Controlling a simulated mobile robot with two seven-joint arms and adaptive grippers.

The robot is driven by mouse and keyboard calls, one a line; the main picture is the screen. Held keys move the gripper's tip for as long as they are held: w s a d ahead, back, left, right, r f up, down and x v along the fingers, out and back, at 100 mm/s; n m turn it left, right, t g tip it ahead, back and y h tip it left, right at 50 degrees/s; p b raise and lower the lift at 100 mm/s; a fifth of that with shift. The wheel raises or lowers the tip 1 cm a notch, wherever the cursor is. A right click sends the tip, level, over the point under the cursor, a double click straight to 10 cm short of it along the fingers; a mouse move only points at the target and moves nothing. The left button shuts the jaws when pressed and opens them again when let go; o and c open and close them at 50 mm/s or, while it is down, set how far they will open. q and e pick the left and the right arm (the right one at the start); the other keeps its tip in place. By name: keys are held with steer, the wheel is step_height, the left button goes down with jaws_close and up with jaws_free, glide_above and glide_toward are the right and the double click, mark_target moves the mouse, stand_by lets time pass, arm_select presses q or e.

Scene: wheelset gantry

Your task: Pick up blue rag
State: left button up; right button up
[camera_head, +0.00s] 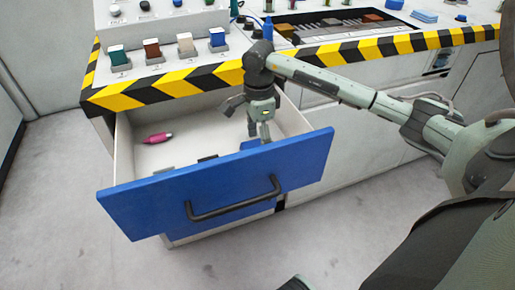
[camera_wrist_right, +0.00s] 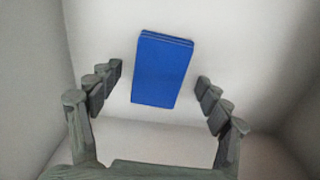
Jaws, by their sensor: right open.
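The blue rag (camera_wrist_right: 162,70) is a flat, folded rectangle lying on the pale drawer floor in the right wrist view. In the head view a small part of the rag (camera_head: 249,144) shows behind the drawer front. My right gripper (camera_head: 259,132) reaches down into the open drawer (camera_head: 123,150) from the right side of the head view. In the right wrist view the right gripper (camera_wrist_right: 158,92) is open and empty. Its fingers stand on either side of the rag, apart from it. My left gripper does not show.
The blue drawer front (camera_head: 160,205) with its dark handle (camera_head: 235,203) stands in front of my gripper. A pink object (camera_head: 158,138) lies in the left part of the drawer. The striped counter edge (camera_head: 170,86) overhangs the drawer's back.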

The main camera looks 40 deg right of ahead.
steer(key=shift+f, duration=0.1)
steer(key=shift+c, duration=0.2)
steer(key=c, duration=1.1)
